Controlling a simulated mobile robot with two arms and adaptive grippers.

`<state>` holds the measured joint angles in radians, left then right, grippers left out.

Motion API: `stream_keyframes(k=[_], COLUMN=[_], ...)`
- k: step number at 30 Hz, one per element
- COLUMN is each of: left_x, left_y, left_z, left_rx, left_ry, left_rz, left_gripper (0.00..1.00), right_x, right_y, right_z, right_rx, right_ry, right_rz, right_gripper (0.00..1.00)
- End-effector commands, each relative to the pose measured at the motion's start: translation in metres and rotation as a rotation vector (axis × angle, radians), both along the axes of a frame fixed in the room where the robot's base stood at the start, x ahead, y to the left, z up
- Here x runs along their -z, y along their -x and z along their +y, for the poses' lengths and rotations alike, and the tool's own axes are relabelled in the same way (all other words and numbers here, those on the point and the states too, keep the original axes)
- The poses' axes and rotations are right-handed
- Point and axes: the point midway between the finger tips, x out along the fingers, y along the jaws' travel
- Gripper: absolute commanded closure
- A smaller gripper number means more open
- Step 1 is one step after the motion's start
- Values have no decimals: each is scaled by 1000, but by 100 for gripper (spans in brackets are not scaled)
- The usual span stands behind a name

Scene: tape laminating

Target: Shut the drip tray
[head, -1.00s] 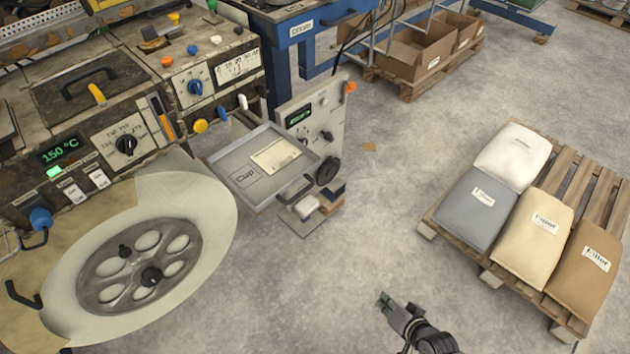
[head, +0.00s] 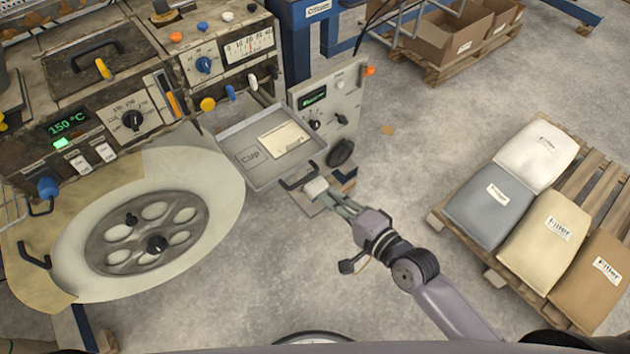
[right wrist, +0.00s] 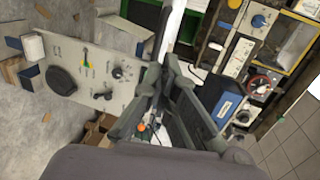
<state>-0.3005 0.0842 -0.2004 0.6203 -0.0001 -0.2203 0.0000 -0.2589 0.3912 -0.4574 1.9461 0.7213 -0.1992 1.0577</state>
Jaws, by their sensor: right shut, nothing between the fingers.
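The drip tray (head: 233,140) is a shallow grey tray marked "Cup", with a pale label or sheet in it. It stands pulled out from the machine front in the head view, its dark bar handle (head: 300,178) on the near right edge. My right gripper (head: 333,194) is shut and empty just right of and below the handle, pointing toward it. I cannot tell whether it touches the handle. The right gripper's fingers (right wrist: 160,78) also show in the right wrist view. My left gripper is not in view.
A control panel (head: 345,98) with dials stands right behind the tray. A big paper roll (head: 215,190) lies to its left. The floor between is clear.

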Motion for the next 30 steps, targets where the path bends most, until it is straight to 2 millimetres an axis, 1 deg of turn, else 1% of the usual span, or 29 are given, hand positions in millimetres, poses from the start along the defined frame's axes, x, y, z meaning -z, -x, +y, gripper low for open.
stream_keyframes(k=[1, 3, 6, 10, 15, 26, 30], left_x=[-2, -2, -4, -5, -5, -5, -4], left_y=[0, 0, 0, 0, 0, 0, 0], left_z=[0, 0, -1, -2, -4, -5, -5], left_rx=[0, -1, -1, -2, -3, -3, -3], left_ry=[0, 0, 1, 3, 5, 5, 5], left_rz=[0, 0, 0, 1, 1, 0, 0], left_gripper=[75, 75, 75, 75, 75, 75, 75], right_x=[0, 4, 7, 11, 13, 14, 14], right_y=[-10, -21, -33, -45, -50, -51, -57], right_z=[7, 15, 25, 33, 38, 38, 43], right_rx=[1, 1, 0, 0, 0, 0, 1], right_ry=[-2, -2, -1, 0, 1, 1, 0], right_rz=[-2, -2, -2, -1, -1, -1, -1], right_gripper=[100, 100, 100, 100, 100, 100, 100])
